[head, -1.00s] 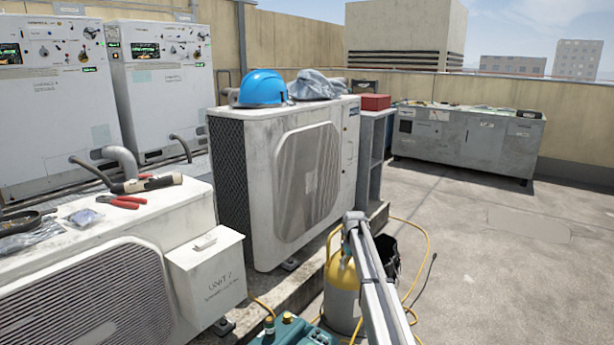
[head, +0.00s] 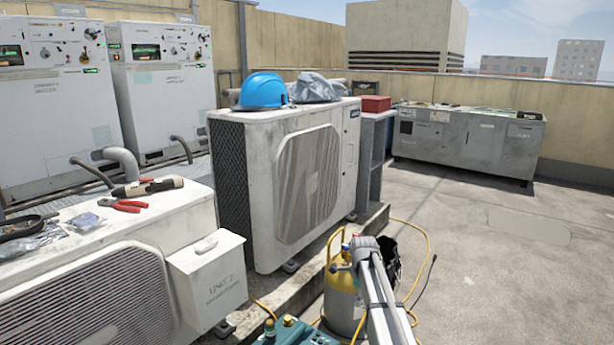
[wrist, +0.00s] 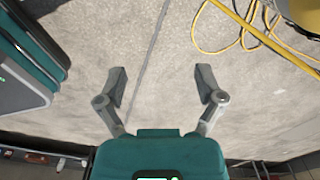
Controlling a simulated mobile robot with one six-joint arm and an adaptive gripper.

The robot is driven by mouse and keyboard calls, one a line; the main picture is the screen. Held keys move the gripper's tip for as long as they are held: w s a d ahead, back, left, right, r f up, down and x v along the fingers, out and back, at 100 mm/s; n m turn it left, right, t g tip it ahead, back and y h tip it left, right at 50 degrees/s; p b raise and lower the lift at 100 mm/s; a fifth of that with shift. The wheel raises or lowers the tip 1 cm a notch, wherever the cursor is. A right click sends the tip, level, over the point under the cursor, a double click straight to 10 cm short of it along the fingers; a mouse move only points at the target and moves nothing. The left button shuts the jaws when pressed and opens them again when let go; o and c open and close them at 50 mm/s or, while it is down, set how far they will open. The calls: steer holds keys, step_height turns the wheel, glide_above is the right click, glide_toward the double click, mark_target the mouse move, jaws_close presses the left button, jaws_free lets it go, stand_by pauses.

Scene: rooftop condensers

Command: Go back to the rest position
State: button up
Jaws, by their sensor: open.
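My gripper (wrist: 160,85) shows in the wrist view with its two fingers spread wide apart and nothing between them. Bare concrete floor shows beyond the fingertips. In the head view my arm reaches up from the bottom edge, right of the middle, in front of a yellow and grey gas cylinder (head: 343,290). The gripper's fingers cannot be made out in the head view.
A yellow hose (head: 428,262) loops over the floor by the cylinder and a black bag (head: 390,262). A teal case (head: 290,333) stands at the bottom. Condensers (head: 285,185) stand left, one bearing a blue helmet (head: 262,90). The floor at right (head: 520,270) is clear.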

steer(key=s+r+n+p, duration=0.3)
steer(key=s+n, duration=1.8)
steer(key=s, duration=0.7)
step_height(320, 180, up, 38)
steer(key=p, duration=3.7)
steer(key=shift+w+f, duration=0.2)
steer(key=shift+f, duration=0.05)
steer(key=c, duration=0.4)
steer(key=shift+d, duration=0.1)
